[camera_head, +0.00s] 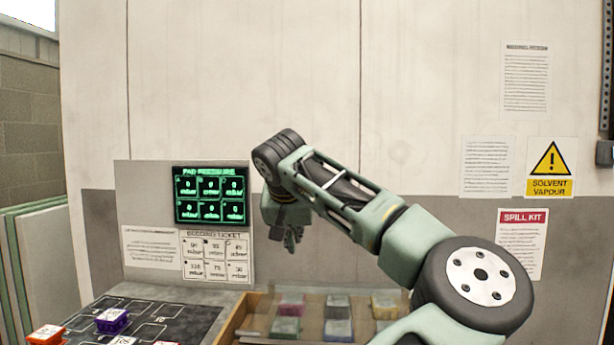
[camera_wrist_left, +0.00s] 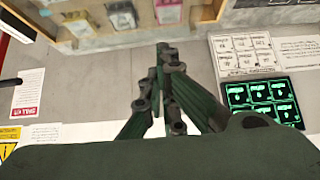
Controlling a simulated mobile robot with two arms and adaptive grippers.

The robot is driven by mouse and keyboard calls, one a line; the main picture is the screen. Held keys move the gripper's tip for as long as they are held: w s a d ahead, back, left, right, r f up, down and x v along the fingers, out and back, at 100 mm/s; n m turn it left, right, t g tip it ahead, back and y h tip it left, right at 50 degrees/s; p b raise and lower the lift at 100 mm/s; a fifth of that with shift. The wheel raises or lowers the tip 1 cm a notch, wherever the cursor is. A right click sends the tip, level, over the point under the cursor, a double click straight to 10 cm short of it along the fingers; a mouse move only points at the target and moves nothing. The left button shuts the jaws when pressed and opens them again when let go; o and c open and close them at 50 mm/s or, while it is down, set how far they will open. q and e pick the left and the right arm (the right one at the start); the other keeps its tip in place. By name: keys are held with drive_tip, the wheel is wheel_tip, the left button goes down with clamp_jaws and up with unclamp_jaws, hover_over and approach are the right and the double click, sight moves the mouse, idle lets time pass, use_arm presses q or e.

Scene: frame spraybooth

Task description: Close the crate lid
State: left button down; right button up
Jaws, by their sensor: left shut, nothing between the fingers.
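The wooden crate (camera_head: 238,318) stands at the bottom centre of the head view, with several coloured blocks inside. Its contents look hazy, as if behind a clear sheet, but I cannot make out the lid or its position. Part of the crate also shows upside down along the top of the left wrist view (camera_wrist_left: 27,28). My left gripper (camera_head: 291,240) points down above and behind the crate, in front of the back wall, apart from both as far as I can tell. It is shut and empty; its fingers show in the left wrist view (camera_wrist_left: 163,55). My right gripper is out of view.
Signs (camera_head: 549,170) hang on the wall at right.

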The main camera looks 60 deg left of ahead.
use_arm(q)
drive_tip(key=v, duration=1.1)
drive_tip(key=shift+d+r, duration=0.2)
drive_tip(key=shift+r, duration=0.05)
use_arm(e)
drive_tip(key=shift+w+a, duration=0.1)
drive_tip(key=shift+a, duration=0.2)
use_arm(q)
drive_tip(key=shift+s, duration=0.15)
